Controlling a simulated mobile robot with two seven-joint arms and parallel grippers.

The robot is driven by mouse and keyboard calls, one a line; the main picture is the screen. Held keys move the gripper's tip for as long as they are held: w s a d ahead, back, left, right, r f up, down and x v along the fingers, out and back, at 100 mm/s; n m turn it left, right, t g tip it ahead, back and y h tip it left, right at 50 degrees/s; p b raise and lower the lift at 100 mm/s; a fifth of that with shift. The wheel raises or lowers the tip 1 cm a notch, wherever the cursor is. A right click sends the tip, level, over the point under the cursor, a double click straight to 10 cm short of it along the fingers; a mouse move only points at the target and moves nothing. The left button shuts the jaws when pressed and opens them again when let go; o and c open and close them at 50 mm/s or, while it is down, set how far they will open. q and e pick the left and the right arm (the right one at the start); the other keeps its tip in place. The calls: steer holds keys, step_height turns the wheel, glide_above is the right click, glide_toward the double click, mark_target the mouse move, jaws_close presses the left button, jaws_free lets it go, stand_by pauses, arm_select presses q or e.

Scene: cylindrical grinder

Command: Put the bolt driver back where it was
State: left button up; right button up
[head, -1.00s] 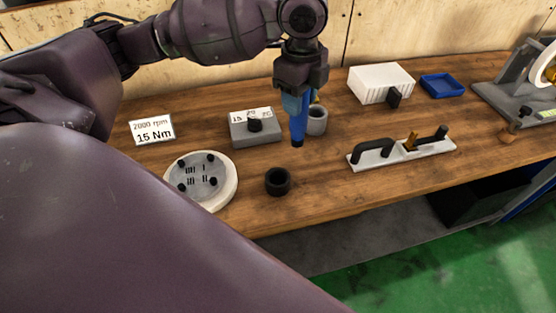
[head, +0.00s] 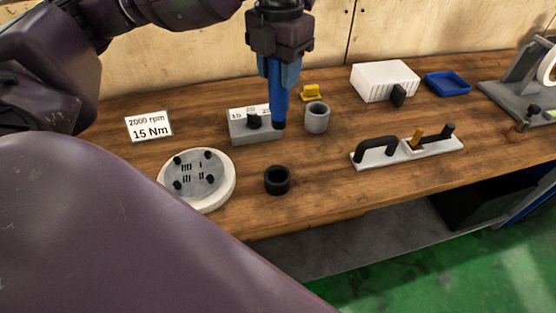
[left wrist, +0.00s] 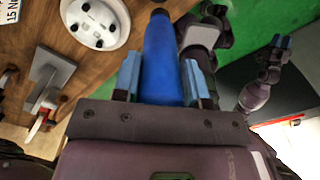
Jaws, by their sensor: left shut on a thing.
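The bolt driver (head: 279,104) is blue, with a dark tip pointing down, and hangs nearly upright. My left gripper (head: 279,76) is shut on its upper part. In the left wrist view the driver (left wrist: 162,62) sits between the two blue fingers. In the head view its tip shows in front of the right end of the grey box with a dial (head: 255,128), left of the grey cup (head: 317,119). Whether the tip touches anything I cannot tell. A black ring-shaped holder (head: 278,180) stands nearer the front edge. My right gripper (left wrist: 278,52) is small in the left wrist view.
A round white fixture with a grey, bolted plate (head: 225,187) is at left. A sign reading 2000 rpm, 15 Nm (head: 149,127) stands behind it. A white plate with black handles (head: 425,151), a white block (head: 384,80) and a blue tray (head: 447,84) are at right.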

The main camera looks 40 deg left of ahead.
arm_select(q)
steer(key=shift+s+r+m, duration=0.1)
steer(key=shift+m, duration=0.5)
steer(key=shift+a+f, duration=0.1)
steer(key=shift+f, duration=0.15)
step_height(320, 180, down, 19)
steer(key=b, duration=0.3)
steer(key=shift+f, duration=0.2)
arm_select(e)
step_height(320, 180, down, 4)
steer(key=shift+a+r, duration=0.15)
steer(key=shift+r, duration=0.05)
arm_select(q)
steer(key=shift+f+b, duration=0.1)
steer(key=shift+b, duration=0.2)
steer(key=o, duration=0.9)
